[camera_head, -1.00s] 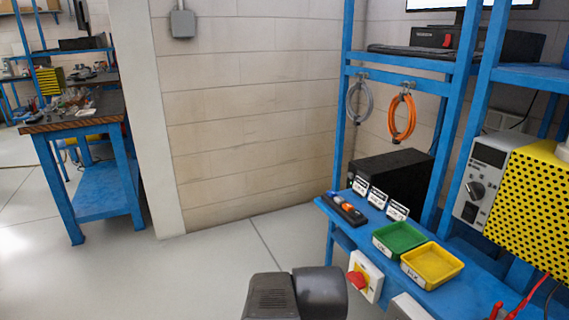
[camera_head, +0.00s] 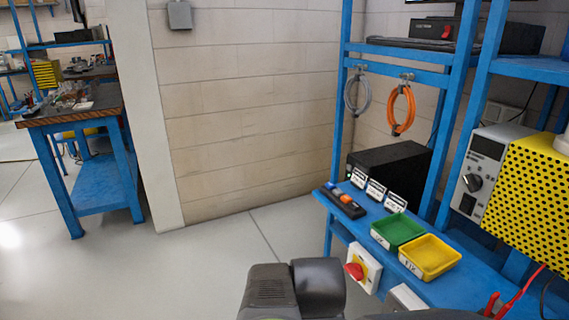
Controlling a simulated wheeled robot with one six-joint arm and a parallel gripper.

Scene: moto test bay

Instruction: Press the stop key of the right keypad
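No keypad with a stop key can be made out for certain. A small dark box with a blue and an orange part (camera_head: 343,201) lies at the left end of the blue bench shelf; it is too small to tell what it is. A red rotary switch on a yellow and white box (camera_head: 362,268) is fixed to the bench front below the trays. My gripper is out of view; only a dark grey part of my arm shows at the bottom middle, in front of and below the bench.
The blue bench (camera_head: 481,287) bears a green tray (camera_head: 397,230), a yellow tray (camera_head: 430,257), small label cards (camera_head: 376,190) and a black box (camera_head: 390,166). A grey instrument (camera_head: 488,172) and yellow perforated guard (camera_head: 530,190) stand right.

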